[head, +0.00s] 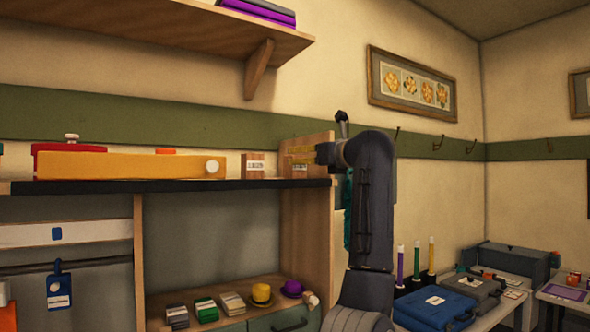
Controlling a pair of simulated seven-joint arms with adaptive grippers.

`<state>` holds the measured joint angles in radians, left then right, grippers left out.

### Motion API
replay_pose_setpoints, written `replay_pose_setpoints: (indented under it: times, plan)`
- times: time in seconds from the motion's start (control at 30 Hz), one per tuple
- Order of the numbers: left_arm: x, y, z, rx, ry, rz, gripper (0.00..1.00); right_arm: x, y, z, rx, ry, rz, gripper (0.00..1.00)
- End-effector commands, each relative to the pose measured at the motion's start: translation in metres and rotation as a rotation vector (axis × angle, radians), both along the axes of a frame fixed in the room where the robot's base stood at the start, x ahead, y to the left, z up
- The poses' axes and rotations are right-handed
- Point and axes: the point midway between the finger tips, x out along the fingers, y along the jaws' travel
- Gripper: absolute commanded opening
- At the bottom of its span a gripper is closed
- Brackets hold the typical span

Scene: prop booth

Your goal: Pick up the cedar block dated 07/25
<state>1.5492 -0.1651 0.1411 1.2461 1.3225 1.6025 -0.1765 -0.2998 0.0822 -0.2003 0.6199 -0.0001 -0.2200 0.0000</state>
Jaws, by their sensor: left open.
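Two small wooden blocks with white labels stand on the dark-edged upper shelf. One block (253,165) stands alone. The other block (300,170) is farther right, near the shelf's end panel. The print on both labels is too small for me to read, so I cannot tell which is dated 07/25. My left gripper (325,153) is at the shelf's right end, just right of the second block, and is open. The arm hides much of the gripper, and I cannot tell whether it touches anything. My right gripper is not in view.
A long orange case (120,166) lies left of the blocks, with a red item (75,150) behind it. The shelf's wooden end panel (305,145) rises close to the gripper. A bracketed wall shelf (170,25) hangs above. A blue case (435,307) lies lower right.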

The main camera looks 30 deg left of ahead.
Motion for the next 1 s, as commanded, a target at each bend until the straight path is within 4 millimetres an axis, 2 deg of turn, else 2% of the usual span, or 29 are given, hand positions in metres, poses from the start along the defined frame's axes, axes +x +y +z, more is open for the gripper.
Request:
replay_pose_setpoints:
  times: [0.1, 0.37, 0.7, 1.0]
  plan:
    - [0.005, 0.010, 0.000, 0.001, 0.002, 0.000, 0.73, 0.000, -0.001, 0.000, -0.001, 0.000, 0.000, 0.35]
    - [0.010, 0.020, 0.000, 0.000, 0.001, 0.001, 0.73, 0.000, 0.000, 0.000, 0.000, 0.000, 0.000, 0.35]
    - [0.026, 0.056, 0.003, 0.002, 0.002, 0.001, 0.73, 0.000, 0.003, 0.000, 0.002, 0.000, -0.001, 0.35]
    - [0.030, 0.064, 0.003, 0.000, 0.001, 0.000, 0.73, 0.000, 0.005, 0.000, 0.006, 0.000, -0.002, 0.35]
